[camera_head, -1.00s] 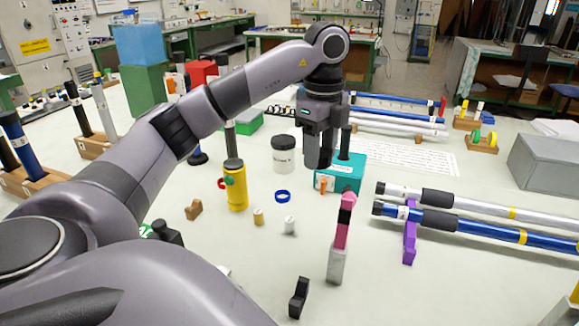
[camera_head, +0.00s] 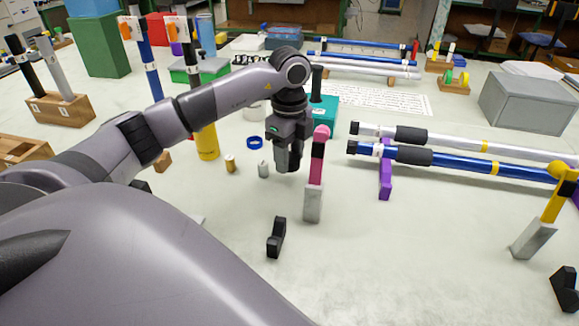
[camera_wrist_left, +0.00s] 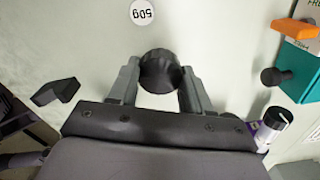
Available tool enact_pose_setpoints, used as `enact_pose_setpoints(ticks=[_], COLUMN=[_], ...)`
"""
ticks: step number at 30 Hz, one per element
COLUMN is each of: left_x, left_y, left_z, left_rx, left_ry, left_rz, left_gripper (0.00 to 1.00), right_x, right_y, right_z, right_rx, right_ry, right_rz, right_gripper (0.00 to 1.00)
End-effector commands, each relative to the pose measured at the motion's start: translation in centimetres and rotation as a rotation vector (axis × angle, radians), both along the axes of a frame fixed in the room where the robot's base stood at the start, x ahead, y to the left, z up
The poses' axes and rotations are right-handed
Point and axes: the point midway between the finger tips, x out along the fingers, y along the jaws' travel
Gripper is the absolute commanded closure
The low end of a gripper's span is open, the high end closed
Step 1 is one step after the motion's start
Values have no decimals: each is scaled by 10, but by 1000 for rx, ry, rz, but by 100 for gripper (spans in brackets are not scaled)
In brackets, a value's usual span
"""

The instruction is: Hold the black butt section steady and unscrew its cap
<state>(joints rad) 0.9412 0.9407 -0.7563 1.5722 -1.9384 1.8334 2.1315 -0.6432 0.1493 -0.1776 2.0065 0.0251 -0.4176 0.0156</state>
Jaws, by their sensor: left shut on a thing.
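My left gripper (camera_head: 289,163) hangs fingers down over the middle of the table, just left of the pink and black post. In the left wrist view, its fingers are shut on a black ribbed round piece (camera_wrist_left: 160,71), seen from its end. It looks like a cap, or the capped end of a black section; its far side is hidden. A black rod (camera_head: 22,66) stands upright in a wooden rack (camera_head: 60,110) at the far left. I cannot tell which black piece is the butt section. My right gripper is not in view.
A pink and black post (camera_head: 317,172) on a grey block stands close to my gripper. A black bracket (camera_head: 277,237) is in front. Blue (camera_head: 450,162) and silver (camera_head: 458,142) rods lie at right, near a purple support (camera_head: 385,182). The front right middle is clear.

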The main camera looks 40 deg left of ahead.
Motion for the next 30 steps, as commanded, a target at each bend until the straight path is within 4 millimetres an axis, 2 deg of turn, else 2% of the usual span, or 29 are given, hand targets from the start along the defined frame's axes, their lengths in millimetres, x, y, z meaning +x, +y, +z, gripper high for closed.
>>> enact_pose_setpoints(ticks=[7, 18, 19, 21, 30], left_x=[-1, 0, 0, 0, 0], left_y=[0, 0, 0, 0, 0], left_z=[-36, -41, -41, -40, -39], left_rx=[0, 0, 0, 0, 0], left_ry=[3, 2, 2, 2, 1], left_rz=[0, 0, 0, 0, 0], left_gripper=[88, 88, 48, 26, 26], right_x=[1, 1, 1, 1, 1], right_y=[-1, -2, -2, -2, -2], right_z=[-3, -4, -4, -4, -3], right_rx=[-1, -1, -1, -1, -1], right_ry=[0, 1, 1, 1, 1], right_rz=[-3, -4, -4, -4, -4], right_gripper=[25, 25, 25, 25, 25])
